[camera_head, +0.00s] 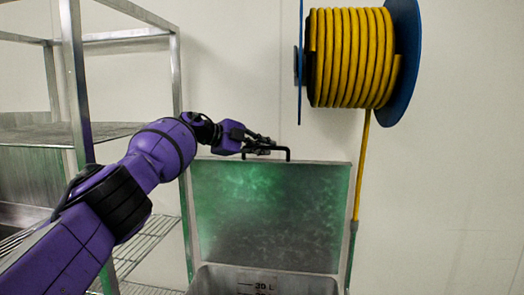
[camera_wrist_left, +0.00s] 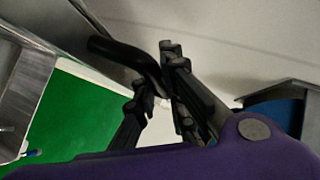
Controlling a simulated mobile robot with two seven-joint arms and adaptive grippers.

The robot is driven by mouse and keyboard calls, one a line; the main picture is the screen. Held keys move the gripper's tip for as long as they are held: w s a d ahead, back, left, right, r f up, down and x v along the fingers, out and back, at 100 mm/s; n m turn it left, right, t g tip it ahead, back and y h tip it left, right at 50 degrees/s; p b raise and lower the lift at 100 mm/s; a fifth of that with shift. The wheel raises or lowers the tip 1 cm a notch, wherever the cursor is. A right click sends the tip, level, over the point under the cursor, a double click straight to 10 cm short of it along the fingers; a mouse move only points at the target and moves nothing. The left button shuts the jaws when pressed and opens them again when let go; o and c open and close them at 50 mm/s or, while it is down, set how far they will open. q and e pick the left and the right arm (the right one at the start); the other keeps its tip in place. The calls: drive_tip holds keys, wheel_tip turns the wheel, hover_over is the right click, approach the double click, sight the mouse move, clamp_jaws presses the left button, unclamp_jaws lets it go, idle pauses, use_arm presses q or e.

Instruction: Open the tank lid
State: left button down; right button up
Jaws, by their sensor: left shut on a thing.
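A black bar handle (camera_head: 288,153) is on the lid's top edge. My left gripper (camera_head: 262,146) is shut on the left part of this handle. In the left wrist view the black handle (camera_wrist_left: 128,54) runs in between the dark fingers of my left gripper (camera_wrist_left: 160,88). My right gripper is in neither view.
A metal rack (camera_head: 75,100) with shelves stands at the left. A blue reel (camera_head: 403,60) with yellow hose (camera_head: 350,57) hangs on the wall at the upper right, and its hose runs down close to the lid's right edge. The wall at the right is bare.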

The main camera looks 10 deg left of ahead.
use_arm(q)
drive_tip(key=shift+f, duration=0.15)
drive_tip(key=c, duration=1.8)
unclamp_jaws()
drive_tip(key=shift+d, duration=0.1)
